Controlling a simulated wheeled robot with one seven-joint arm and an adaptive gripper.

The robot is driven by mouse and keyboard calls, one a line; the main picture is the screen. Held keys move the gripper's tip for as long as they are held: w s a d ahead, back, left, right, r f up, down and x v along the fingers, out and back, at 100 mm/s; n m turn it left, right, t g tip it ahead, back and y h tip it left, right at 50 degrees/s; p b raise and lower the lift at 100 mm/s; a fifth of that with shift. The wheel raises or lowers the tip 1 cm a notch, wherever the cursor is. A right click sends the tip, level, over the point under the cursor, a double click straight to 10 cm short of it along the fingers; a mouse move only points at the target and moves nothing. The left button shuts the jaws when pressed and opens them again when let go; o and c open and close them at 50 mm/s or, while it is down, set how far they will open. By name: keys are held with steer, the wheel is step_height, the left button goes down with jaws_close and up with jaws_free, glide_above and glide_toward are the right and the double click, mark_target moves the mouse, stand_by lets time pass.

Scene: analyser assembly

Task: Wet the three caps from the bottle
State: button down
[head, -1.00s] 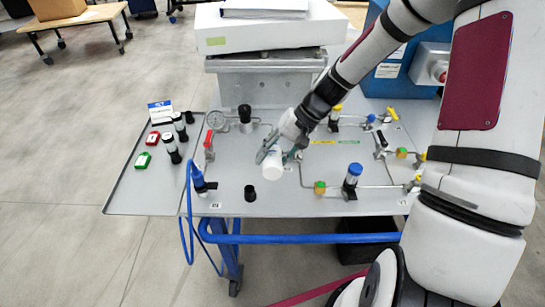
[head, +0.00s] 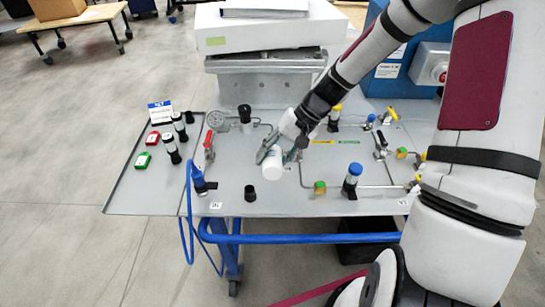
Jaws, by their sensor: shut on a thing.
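My gripper (head: 279,155) is shut on a small white bottle (head: 272,171) and holds it tilted above the middle of the grey panel. The end of the bottle and any spout are too small to make out. A black cap-like piece (head: 250,193) is on the panel just left of and in front of the bottle, apart from it. Other cap-like tops are a blue one (head: 355,169) at the right, a yellow one (head: 337,108) behind, and a black one (head: 245,111) at the back left. I cannot tell which are the task's three caps, or whether any is wet.
A gauge (head: 215,119), a red-handled valve (head: 208,141) and thin pipes stand on the panel. A white box (head: 255,35) stands behind.

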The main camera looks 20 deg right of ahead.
steer(key=shift+r, duration=0.1)
steer(key=shift+r+p, duration=1.6)
steer(key=shift+r, duration=0.9)
